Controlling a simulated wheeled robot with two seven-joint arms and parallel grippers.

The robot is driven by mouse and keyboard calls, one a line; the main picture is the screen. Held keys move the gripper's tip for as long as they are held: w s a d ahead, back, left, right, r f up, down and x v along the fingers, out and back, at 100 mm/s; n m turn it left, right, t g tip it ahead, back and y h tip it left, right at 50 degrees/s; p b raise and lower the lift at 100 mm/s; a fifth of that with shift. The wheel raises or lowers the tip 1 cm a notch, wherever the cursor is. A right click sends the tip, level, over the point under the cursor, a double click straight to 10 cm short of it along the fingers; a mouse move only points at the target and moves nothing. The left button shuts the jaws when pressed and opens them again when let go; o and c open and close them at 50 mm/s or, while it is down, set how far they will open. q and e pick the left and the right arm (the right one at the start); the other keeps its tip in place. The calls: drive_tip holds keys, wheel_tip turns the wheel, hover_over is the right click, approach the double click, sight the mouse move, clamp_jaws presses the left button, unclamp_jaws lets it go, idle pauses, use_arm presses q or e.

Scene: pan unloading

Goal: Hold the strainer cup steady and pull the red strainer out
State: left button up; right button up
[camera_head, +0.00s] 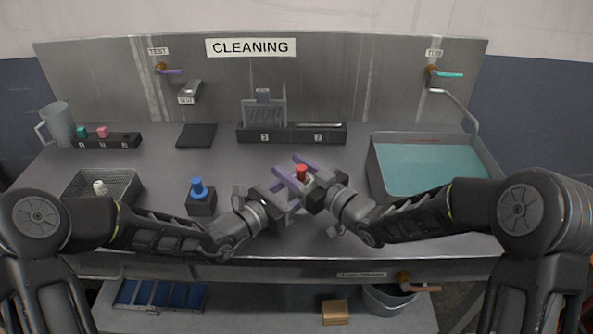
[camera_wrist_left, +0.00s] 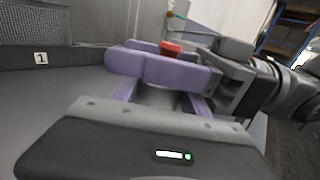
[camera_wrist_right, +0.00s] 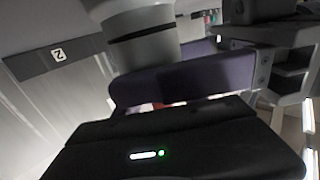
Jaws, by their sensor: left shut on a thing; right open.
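The red strainer (camera_head: 301,170) shows as a small red top between my two grippers in the head view. It also shows above a purple finger in the left wrist view (camera_wrist_left: 170,48). The grey strainer cup (camera_wrist_left: 158,98) is between the purple fingers of my left gripper (camera_head: 289,182), which is shut on it. My right gripper (camera_head: 308,171) is open, close beside the red top. In the right wrist view the grey cup (camera_wrist_right: 145,45) is behind a purple finger, and only a sliver of red shows. Whether the right fingers touch the strainer cannot be told.
A blue-topped block (camera_head: 200,203) and a wire basket (camera_head: 82,185) stand to the left. A water-filled sink (camera_head: 376,170) is at the right. A dark rack (camera_head: 292,138) lies behind the grippers. The table between the rack and the grippers is clear.

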drive_tip(key=shift+c, duration=0.6)
clamp_jaws()
drive_tip(key=shift+f, duration=0.15)
drive_tip(key=c, duration=0.6)
unclamp_jaws()
drive_tip(key=shift+c, duration=0.2)
drive_tip(key=shift+f, duration=0.1)
clamp_jaws()
